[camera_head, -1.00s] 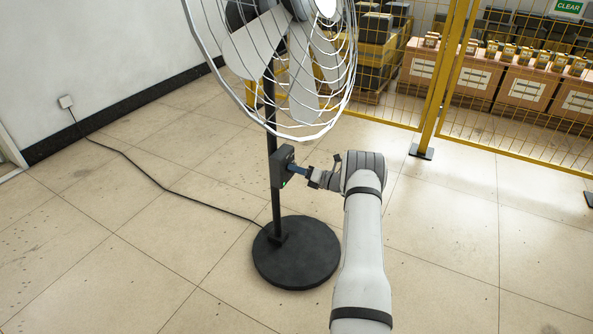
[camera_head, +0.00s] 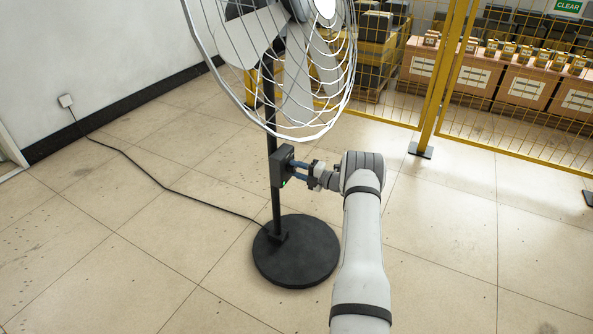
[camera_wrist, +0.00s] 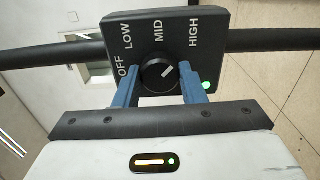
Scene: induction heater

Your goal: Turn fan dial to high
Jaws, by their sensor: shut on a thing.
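The fan's dark control box (camera_head: 283,167) is fixed to its black pole, and shows close up in the wrist view (camera_wrist: 150,28). It is marked OFF, LOW, MID and HIGH, with a lit green lamp (camera_wrist: 208,86). The round black dial (camera_wrist: 158,75) has a white pointer line slanting toward the upper right, between MID and HIGH. My gripper (camera_wrist: 157,82) has its blue fingers on both sides of the dial, shut on it. In the head view my gripper (camera_head: 300,169) reaches the box from the right.
The fan's wire cage (camera_head: 280,70) is above the box, its round black base (camera_head: 296,252) on the floor below. A black cord (camera_head: 160,185) runs to a wall socket (camera_head: 66,101). A yellow mesh fence (camera_head: 440,85) stands behind right. The tiled floor around is mostly clear.

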